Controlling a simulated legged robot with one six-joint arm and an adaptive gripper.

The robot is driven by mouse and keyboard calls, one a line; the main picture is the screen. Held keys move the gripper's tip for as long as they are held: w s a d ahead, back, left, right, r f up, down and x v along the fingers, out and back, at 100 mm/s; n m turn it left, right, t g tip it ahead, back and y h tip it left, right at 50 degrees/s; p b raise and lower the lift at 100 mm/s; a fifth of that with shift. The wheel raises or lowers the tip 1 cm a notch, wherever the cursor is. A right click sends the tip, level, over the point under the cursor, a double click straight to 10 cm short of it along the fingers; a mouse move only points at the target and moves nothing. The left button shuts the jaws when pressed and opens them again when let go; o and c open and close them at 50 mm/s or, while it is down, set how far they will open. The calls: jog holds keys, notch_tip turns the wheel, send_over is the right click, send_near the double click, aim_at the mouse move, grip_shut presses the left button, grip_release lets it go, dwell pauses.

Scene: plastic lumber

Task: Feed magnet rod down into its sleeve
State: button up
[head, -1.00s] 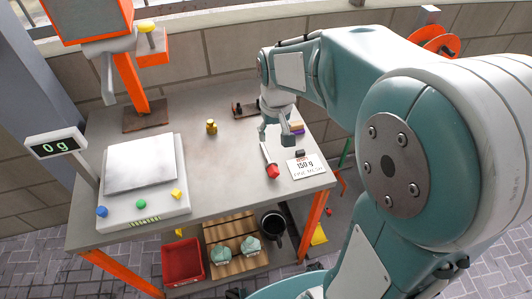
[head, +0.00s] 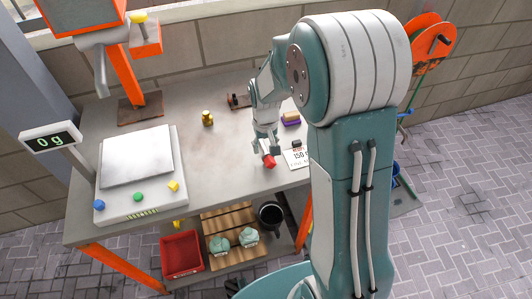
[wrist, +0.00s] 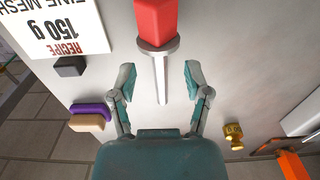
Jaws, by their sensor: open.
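The magnet rod lies on the bench top. It has a red handle (head: 269,161), which shows at the top of the wrist view (wrist: 156,20), and a metal collar (wrist: 158,47). Its thin metal shaft (wrist: 161,80) runs between my two fingers in the wrist view. My gripper (wrist: 160,76) is open, with a gap between each finger and the shaft. In the head view my gripper (head: 263,144) is just behind the red handle and hides most of the shaft. I cannot make out a sleeve for certain.
The 150 g recipe card (wrist: 50,25) and a small dark block (wrist: 70,67) lie beside the rod. A purple and tan block (head: 291,119) and a brass weight (head: 207,118) stand further back. The scale (head: 138,165) reads 0 g. Bench space between scale and rod is clear.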

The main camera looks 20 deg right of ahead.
notch_tip(320, 180, down, 2)
jog(key=shift+f, duration=0.25)
grip_shut()
